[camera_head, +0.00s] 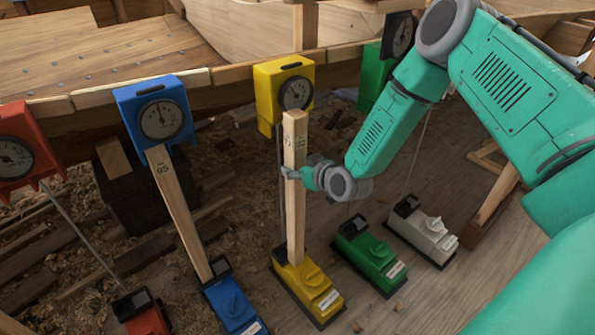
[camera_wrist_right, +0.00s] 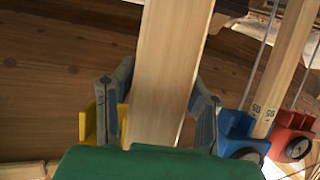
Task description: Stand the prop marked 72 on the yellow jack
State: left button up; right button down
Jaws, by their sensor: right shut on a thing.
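A square wooden prop (camera_head: 294,222) stands nearly upright, its small dark marking too blurred to read for sure. My right gripper (camera_head: 292,173) is shut on it at mid-height. In the right wrist view, the fingers (camera_wrist_right: 160,92) flank the prop (camera_wrist_right: 172,45) on both sides. The prop's lower end is at the dark cup of the yellow jack (camera_head: 313,288); I cannot tell whether it rests on it. Its top end shows in front of the lower part of the yellow gauge box (camera_head: 268,88). My left gripper is not in view.
A blue jack (camera_head: 232,303) holds a leaning prop (camera_head: 178,212) under a blue gauge box (camera_head: 140,98). A red jack (camera_head: 146,318) is at the left. A green jack (camera_head: 372,258) and a white jack (camera_head: 425,230) stand to the right. The wooden hull (camera_head: 110,55) spans the back.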

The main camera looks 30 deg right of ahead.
aim_at(301, 183)
jog(key=shift+w+f+b, duration=0.2)
jog(key=shift+f+b, duration=2)
jog(key=shift+f, duration=0.4)
jog(key=w+b, duration=0.3)
jog(key=w, duration=0.4)
jog(key=shift+w+a, duration=0.3)
jog(key=shift+w, duration=0.1)
jog(key=shift+f+b, duration=0.3)
jog(key=shift+b, duration=0.05)
jog(key=shift+w, duration=0.2)
jog(key=c, duration=0.9)
grip_release()
jog(key=shift+o, duration=0.2)
jog(key=a+v, duration=0.1)
jog(key=v, duration=1.1)
jog(key=shift+d, duration=0.45)
jog(key=shift+f, duration=0.1)
